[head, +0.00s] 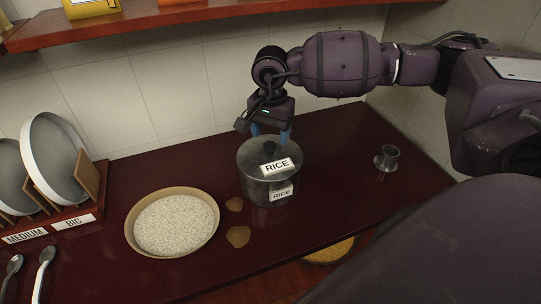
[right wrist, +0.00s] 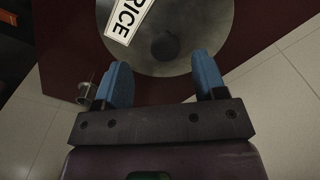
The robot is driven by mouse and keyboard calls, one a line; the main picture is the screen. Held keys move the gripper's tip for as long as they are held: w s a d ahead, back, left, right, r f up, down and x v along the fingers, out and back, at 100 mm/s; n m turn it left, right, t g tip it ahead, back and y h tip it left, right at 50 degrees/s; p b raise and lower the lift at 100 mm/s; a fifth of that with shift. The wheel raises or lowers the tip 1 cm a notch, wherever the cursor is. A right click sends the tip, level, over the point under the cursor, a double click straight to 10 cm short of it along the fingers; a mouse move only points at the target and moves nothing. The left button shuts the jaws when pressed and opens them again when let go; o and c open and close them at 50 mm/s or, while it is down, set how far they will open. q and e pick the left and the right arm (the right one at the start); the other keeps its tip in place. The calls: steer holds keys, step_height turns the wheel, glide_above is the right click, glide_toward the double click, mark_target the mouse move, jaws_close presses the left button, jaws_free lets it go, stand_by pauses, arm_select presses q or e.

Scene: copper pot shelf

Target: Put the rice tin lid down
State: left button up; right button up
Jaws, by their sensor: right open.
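The rice tin (head: 268,190) is a grey metal tin with a RICE label, standing on the dark red counter. Its lid (head: 250,157), with a dark knob and its own RICE label, sits on top of the tin. My right gripper (head: 271,134) is just behind and above the lid. In the right wrist view its blue fingers (right wrist: 162,80) are apart and empty. The lid (right wrist: 205,30) and its dark knob (right wrist: 165,46) lie just beyond the fingertips there. My left gripper is not in view.
A bowl of rice (head: 176,224) stands left of the tin, with two brownish patches (head: 237,236) between them. A small metal cup (head: 386,158) stands to the right. A rack with labelled lids or pans (head: 55,160) and spoons (head: 46,265) are at the left. A shelf (head: 170,20) runs above.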

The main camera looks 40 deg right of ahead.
mark_target(269, 145)
steer(key=f, duration=0.4)
steer(key=shift+w+f+p, duration=0.3)
steer(key=shift+f, duration=0.1)
steer(key=c, duration=1.1)
